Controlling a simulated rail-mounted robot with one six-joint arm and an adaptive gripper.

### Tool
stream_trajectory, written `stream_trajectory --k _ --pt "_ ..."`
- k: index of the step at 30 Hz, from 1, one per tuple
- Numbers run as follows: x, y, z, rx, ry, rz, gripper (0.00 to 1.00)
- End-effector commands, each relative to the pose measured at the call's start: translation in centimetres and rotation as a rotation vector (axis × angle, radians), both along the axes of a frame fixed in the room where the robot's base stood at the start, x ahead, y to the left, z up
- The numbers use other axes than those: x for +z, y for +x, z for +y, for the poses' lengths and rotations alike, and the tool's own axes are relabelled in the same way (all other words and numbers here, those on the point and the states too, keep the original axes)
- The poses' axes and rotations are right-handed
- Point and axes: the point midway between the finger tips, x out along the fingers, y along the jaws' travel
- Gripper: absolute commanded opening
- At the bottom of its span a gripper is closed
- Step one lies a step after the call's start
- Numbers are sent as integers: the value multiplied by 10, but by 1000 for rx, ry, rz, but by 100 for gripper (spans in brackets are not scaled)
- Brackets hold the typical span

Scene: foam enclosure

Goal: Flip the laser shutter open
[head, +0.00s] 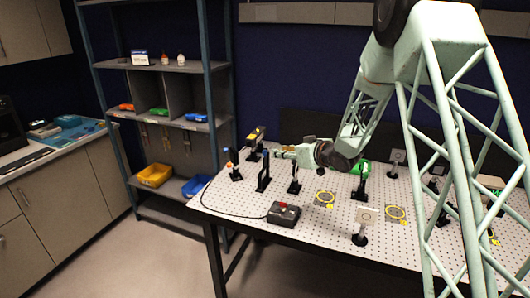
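My gripper (279,152) is at the left part of the perforated optical table (330,233), level with the tops of the mounts. Its fingers point left and are too small to tell open from shut. Just left of the fingertips stands a dark upright mount (264,172), which looks like the laser shutter. I cannot tell whether the fingers touch it or whether its flap is open. A black and yellow device (256,135), perhaps the laser, stands behind it.
A blue-topped post (233,168) stands left of the upright mount. A black box with a red button (284,214) lies in front, with a cable. A square plate on a post (363,226) and yellow-ringed discs (396,213) are farther right. Shelves (187,119) stand behind left.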

Motion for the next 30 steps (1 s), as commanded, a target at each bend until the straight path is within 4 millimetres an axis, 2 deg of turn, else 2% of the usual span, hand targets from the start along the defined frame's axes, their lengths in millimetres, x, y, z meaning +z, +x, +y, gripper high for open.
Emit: stream_trajectory --k 11,30 --pt "-7 11 9 1 0 1 26" --pt "-35 65 55 1 0 0 26"
